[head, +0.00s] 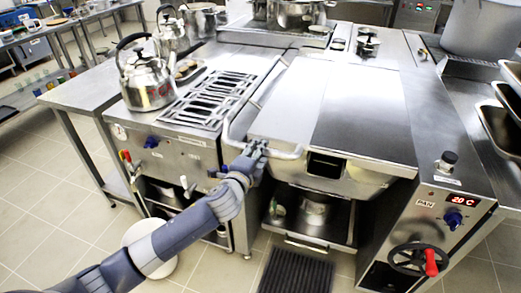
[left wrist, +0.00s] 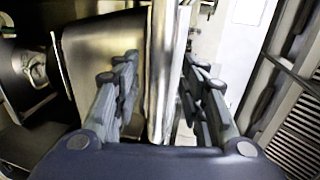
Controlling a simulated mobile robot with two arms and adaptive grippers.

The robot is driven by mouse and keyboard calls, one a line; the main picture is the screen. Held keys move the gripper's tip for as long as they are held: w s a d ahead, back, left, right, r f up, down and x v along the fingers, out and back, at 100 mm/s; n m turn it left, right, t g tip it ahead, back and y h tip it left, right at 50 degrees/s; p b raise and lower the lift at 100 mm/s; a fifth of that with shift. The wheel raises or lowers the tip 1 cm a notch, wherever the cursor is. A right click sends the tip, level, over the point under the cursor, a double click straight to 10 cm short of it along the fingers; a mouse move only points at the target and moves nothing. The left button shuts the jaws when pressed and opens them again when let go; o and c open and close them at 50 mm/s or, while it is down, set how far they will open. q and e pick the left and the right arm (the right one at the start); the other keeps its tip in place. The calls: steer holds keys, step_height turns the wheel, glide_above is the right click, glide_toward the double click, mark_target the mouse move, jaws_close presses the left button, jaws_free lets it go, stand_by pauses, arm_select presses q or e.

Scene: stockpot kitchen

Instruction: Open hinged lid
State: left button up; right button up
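The hinged lid (head: 345,105) is a wide flat steel cover on the pan unit in the middle of the head view. It lies flat and closed. A pale bar handle (head: 283,154) runs along its front left corner and back along its left side. My left gripper (head: 258,148) is at the front left part of this handle. In the left wrist view, the fingers of my left gripper (left wrist: 160,65) stand apart on both sides of the upright-looking bar (left wrist: 163,80). A gap shows between the left finger and the bar. My right gripper is not in view.
A kettle (head: 147,82) stands beside a grill grate (head: 212,98) left of the lid. A control panel with a red-handled wheel (head: 420,260) is at the front right. Steel trays (head: 508,100) are at the right edge. Open floor (head: 60,215) lies at the left front.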

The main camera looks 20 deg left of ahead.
arm_select(q)
steer(key=shift+x, duration=1.2)
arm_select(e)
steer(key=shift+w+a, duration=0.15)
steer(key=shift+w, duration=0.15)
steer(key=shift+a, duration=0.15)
arm_select(q)
jaws_close()
steer(key=shift+w, duration=0.1)
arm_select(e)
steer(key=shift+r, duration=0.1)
